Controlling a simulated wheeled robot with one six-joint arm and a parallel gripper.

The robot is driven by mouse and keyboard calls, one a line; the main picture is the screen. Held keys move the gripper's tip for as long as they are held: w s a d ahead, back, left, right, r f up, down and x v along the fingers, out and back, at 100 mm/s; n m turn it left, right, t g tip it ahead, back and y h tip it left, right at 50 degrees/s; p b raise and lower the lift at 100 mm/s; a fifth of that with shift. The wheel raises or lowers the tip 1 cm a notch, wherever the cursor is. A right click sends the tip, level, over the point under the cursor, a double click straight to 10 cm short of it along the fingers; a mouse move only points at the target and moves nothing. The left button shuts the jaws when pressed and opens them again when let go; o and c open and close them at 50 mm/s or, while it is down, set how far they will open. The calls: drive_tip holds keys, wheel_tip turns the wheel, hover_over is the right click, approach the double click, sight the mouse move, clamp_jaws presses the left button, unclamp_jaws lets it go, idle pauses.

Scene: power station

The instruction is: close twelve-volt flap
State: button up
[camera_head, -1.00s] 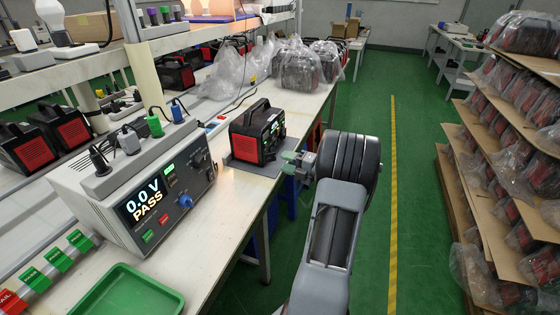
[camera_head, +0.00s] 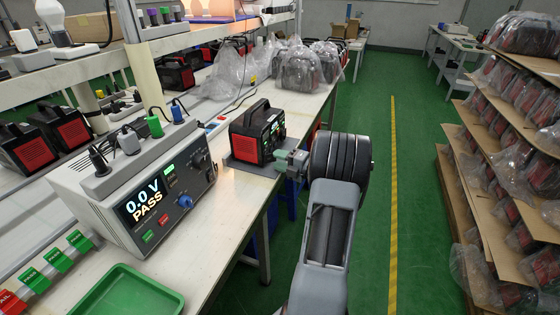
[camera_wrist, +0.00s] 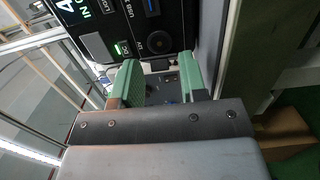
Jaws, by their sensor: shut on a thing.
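The black and red power station (camera_head: 257,131) stands on a grey mat at the bench's right edge. Its dark front panel (camera_wrist: 125,30) fills the top of the wrist view, with lit labels, buttons and a round dark port (camera_wrist: 158,42). My gripper (camera_wrist: 158,76) has its green fingers just below this panel, close to the round port. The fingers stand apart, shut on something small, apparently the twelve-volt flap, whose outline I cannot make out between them. In the head view my gripper (camera_head: 290,157) reaches the front of the unit from the right.
A grey tester (camera_head: 140,185) reading "0.0 V PASS" and a green tray (camera_head: 128,292) stand on the bench to the left. Bagged units (camera_head: 300,65) sit behind. Shelves of wrapped units (camera_head: 510,150) line the right; green floor is free between.

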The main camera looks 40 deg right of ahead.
drive_tip(key=y, duration=0.1)
drive_tip(key=n+g+b, duration=0.1)
drive_tip(key=n+y, duration=0.1)
drive_tip(key=shift+w+d+f+y+b, duration=0.25)
drive_tip(key=shift+w+d+y+b, duration=0.05)
drive_tip(key=shift+w+d+b, duration=0.1)
drive_tip(key=shift+w+d+r+n+g+y+b, duration=0.1)
drive_tip(key=shift+w+n+g+y+b, duration=0.15)
drive_tip(key=shift+n+g+y, duration=0.45)
drive_tip(key=shift+w+d+r+n+g+y+b, duration=0.1)
drive_tip(key=shift+w+n+g+y+b, duration=0.1)
drive_tip(key=shift+n+g+y, duration=0.45)
drive_tip(key=shift+w+d+r+n+g+y+b, duration=0.1)
drive_tip(key=shift+w+n+g+y+b, duration=0.15)
drive_tip(key=shift+n+g+y, duration=0.4)
drive_tip(key=o, duration=0.6)
drive_tip(key=shift+c, duration=0.2)
drive_tip(key=p+v, duration=0.1)
drive_tip(key=v, duration=1.3)
drive_tip(key=shift+w, duration=0.2)
drive_tip(key=shift+f, duration=0.15)
